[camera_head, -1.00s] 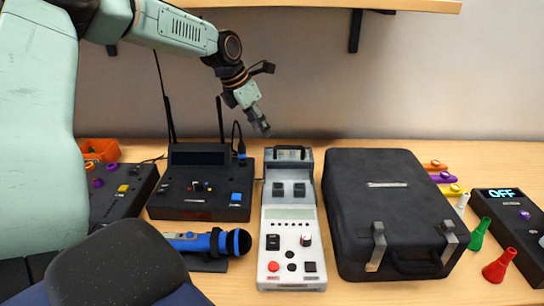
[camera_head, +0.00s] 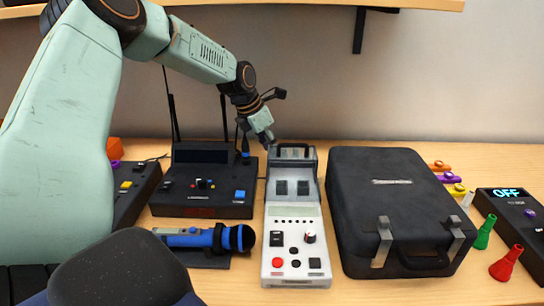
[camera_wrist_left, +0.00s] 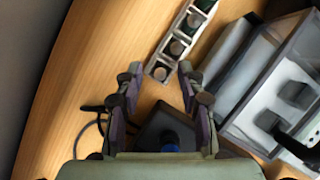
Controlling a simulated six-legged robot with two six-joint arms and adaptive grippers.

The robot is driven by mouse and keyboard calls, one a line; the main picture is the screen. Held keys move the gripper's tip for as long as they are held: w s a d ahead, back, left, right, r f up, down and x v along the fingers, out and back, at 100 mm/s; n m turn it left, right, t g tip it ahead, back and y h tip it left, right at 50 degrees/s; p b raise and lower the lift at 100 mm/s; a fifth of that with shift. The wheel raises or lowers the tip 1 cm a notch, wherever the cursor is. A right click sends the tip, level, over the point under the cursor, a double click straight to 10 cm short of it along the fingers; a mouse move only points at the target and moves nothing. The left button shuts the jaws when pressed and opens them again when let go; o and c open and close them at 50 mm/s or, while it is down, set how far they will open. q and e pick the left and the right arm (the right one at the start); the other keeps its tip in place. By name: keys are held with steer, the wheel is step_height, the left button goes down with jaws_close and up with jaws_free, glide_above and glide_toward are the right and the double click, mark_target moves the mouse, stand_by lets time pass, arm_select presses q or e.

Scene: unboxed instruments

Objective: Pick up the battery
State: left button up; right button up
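A pale narrow rack (camera_wrist_left: 160,72) holds several dark cylinders with round, lighter ends, which look like batteries (camera_wrist_left: 176,47), in a row of compartments at the top of the left wrist view. I cannot make out the rack in the head view. My left gripper (camera_wrist_left: 160,86) is open, with its two fingers spread and nothing between them. Its fingertips point toward the near end of the rack. In the head view my left gripper (camera_head: 265,132) hangs above the back of the table, behind the white instrument (camera_head: 296,245). My right gripper is not in view.
A black radio-like box (camera_head: 204,205) stands left of the white instrument, with a blue microphone (camera_head: 205,238) in front. A black case (camera_head: 395,205) stands right. Colored cones (camera_head: 506,264) and a box reading OFF (camera_head: 512,213) lie farther right. A shelf (camera_head: 420,4) hangs above.

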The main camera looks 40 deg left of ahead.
arm_select(q)
steer(key=shift+w+f, duration=0.15)
steer(key=c, duration=0.3)
steer(key=shift+s, duration=0.2)
steer(key=c, duration=0.4)
jaws_close()
steer(key=shift+w, duration=0.15)
steer(key=shift+r, duration=0.2)
steer(key=shift+r+p, duration=1.05)
steer(key=shift+p, duration=0.3)
steer(key=shift+r+p, duration=0.3)
steer(key=shift+f, duration=0.1)
steer(key=shift+d, duration=0.1)
